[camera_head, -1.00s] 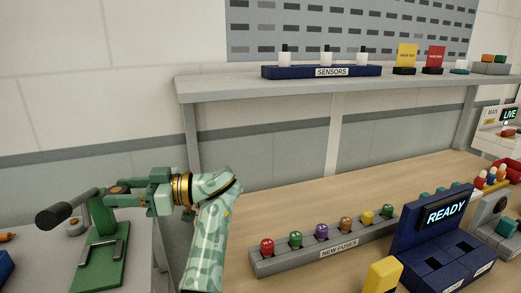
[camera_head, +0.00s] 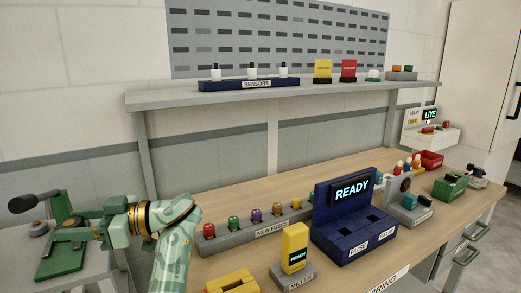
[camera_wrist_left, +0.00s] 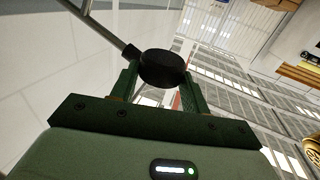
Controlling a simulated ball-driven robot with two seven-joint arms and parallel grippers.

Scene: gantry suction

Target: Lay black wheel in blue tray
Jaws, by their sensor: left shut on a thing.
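In the head view my left gripper (camera_head: 76,225) points left, in front of a green stand. The wheel is small there and hard to tell from the dark parts around it. No blue tray shows clearly now. My right gripper is not in view.
The green stand (camera_head: 50,262) with a black-ended lever (camera_head: 22,204) is close to my left gripper on a grey surface. On the wooden bench are a grey fuse rack (camera_head: 258,230), a dark blue READY station (camera_head: 335,215) and a yellow meter (camera_head: 295,243). A shelf (camera_head: 300,97) runs above.

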